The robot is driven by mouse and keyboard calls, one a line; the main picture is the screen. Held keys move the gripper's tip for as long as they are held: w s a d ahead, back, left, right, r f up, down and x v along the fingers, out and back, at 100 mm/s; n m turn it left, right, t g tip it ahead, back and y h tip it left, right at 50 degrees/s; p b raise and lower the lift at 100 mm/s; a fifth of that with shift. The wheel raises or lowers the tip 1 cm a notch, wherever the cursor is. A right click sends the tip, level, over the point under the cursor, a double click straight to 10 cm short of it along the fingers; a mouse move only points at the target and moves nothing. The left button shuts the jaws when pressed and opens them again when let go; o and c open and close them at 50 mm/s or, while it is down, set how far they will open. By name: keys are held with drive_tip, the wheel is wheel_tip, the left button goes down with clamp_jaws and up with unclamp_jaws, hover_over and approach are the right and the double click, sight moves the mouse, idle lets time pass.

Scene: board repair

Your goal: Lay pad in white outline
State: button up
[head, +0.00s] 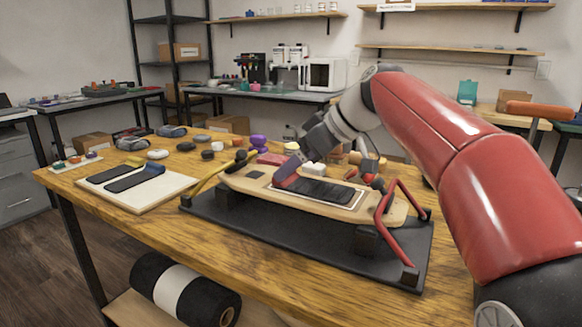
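A long wooden board (243,181) lies raised on a black base plate (298,246). A dark pad (328,190) lies on the board's middle, with white outline (358,203) showing along its right end and near edge. The pad looks roughly lined up with the outline; its left end is partly hidden by my gripper. My gripper (287,180) reaches down from the upper right to the pad's left end. Its fingers are too small and overlapped to show whether they are open, shut or touching the pad.
A pale tray (165,192) at left holds two dark strips (132,180), one with a blue end. A red bent bar (386,220) and a yellow bar (204,180) stand at the board's ends. Several small parts and a purple knob (258,141) sit behind.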

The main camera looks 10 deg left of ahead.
drive_tip(key=p+v, duration=0.1)
drive_tip(key=v, duration=0.8)
drive_tip(key=shift+r, duration=0.15)
